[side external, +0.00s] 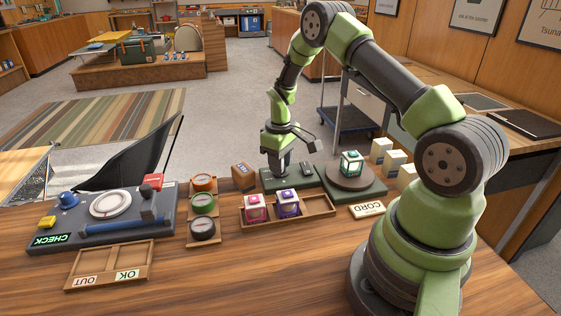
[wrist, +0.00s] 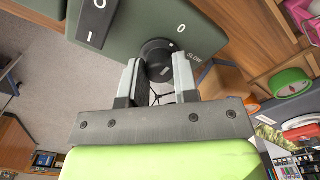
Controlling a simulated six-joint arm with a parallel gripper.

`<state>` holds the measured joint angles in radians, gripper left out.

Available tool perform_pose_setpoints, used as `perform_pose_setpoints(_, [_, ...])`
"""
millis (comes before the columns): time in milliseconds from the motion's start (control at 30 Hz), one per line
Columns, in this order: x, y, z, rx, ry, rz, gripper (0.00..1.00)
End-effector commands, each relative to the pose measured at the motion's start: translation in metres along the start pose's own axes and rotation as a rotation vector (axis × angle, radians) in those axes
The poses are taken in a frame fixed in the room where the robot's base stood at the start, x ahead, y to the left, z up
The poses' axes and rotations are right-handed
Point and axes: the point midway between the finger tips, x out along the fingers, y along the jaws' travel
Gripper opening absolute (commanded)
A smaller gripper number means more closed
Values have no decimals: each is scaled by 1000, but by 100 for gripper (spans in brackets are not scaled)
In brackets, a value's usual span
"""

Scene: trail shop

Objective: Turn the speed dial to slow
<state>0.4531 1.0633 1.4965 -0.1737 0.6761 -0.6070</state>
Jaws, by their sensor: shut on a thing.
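The speed dial (wrist: 160,55) is a dark round knob on a dark green control box (wrist: 130,22). My gripper (wrist: 157,66) has one finger on each side of the knob and is shut on it. In the wrist view a "0" mark and a partly readable "SLOW" mark stand beside the dial. I cannot clearly tell which mark the dial points to. In the side view my gripper (side external: 279,170) reaches down onto the same box (side external: 315,180), and the arm's end hides the dial there.
A rocker switch (wrist: 98,20) is on the box beside the dial. Right of the box, a turntable (side external: 352,179) bears a lantern (side external: 351,162). A wooden tray (side external: 310,211) with two lanterns stands in front. A "CORD" block (side external: 367,210) lies nearby.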

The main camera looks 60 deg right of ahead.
Motion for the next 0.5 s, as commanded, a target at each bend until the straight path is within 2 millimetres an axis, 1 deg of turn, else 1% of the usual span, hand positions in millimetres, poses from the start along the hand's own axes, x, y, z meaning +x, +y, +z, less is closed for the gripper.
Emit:
perform_pose_setpoints(267, [0,0,0,141,0,-1,4])
perform_pose_setpoints(500, [0,0,1,355,-1,-1,4])
